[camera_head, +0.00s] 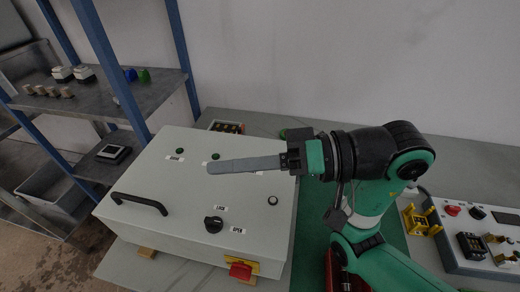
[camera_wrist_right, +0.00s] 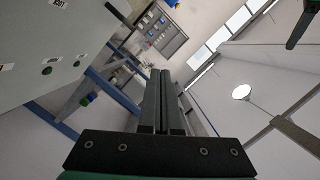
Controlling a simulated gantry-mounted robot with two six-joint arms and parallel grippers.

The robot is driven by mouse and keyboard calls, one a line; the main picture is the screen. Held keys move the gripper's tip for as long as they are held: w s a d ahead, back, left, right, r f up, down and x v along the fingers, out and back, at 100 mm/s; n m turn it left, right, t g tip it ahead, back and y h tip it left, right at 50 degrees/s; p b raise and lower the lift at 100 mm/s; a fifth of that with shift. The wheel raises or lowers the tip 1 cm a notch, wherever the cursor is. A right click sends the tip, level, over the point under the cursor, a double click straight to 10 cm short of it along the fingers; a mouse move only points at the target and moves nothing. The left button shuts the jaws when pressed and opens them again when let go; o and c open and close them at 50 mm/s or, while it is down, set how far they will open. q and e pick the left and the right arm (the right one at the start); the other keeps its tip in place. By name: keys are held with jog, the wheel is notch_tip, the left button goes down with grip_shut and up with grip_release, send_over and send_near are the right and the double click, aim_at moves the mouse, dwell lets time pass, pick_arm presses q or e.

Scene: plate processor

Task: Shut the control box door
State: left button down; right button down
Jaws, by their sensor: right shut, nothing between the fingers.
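The control box (camera_head: 140,245) is a light grey case lying on the table at centre left. Its door (camera_head: 180,190) forms the upper face, with a black handle, a black knob, labels and green indicators. The door looks down on the case, with no clear gap at the front; whether it is fully shut I cannot tell. My right gripper (camera_head: 212,167) is shut and empty, its long grey fingers pointing left above the door. In the right wrist view the shut fingers (camera_wrist_right: 160,75) show beside part of the door (camera_wrist_right: 40,65). My left gripper is not in view.
A red and yellow switch (camera_head: 241,270) sticks out of the box's front. Blue-framed shelves (camera_head: 150,100) with small parts stand at the left. A grey control panel (camera_head: 455,240) with buttons and a yellow bracket (camera_head: 418,222) is at the right. A plain wall is behind.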

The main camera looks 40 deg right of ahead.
jog(key=s+d+r+p, duration=0.4)
jog(key=s+d+r, duration=0.1)
jog(key=s, duration=0.3)
jog(key=shift+d+r+p, duration=0.25)
jog(key=shift+r+p, duration=0.1)
jog(key=shift+r, duration=0.35)
